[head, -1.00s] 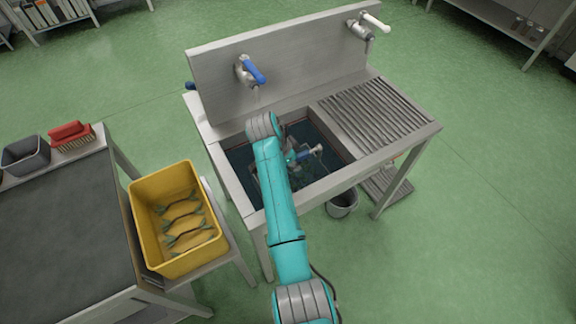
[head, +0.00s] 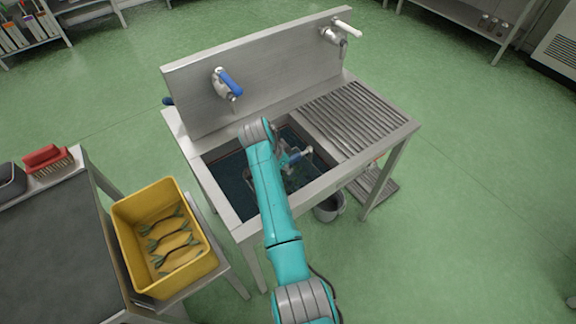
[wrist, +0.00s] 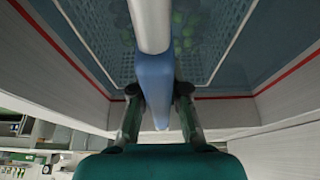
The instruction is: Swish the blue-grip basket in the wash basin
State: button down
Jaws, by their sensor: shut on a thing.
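My gripper (wrist: 158,92) is shut on the blue grip (wrist: 154,75) of the basket, with one finger on each side of the handle. The basket's mesh (wrist: 98,35) shows under the water in the wrist view, with blurred green contents inside. In the head view, my gripper is down inside the wash basin (head: 228,172), and the blue grip (head: 299,157) shows to the right of my arm. My arm hides much of the basket there. A red line runs along the basin's inner walls in the wrist view.
A blue-handled tap (head: 226,84) and a white-handled tap (head: 340,38) stick out from the backsplash. A ribbed drainboard (head: 355,120) lies right of the basin. A yellow crate (head: 125,228) stands at left, near a red brush (head: 46,160). A bucket (head: 330,207) stands below.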

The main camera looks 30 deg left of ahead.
jog(key=shift+s+a, duration=0.45)
jog(key=shift+s, duration=0.6)
jog(key=shift+s+a, duration=0.4)
jog(key=shift+s, duration=0.6)
jog(key=shift+s+a, duration=0.45)
jog(key=shift+s, duration=0.6)
jog(key=shift+w+r, duration=0.1)
jog(key=shift+w+d, duration=0.4)
jog(key=shift+w, duration=0.5)
jog(key=shift+w+d, duration=0.35)
jog(key=shift+w, duration=0.5)
jog(key=shift+r, duration=0.1)
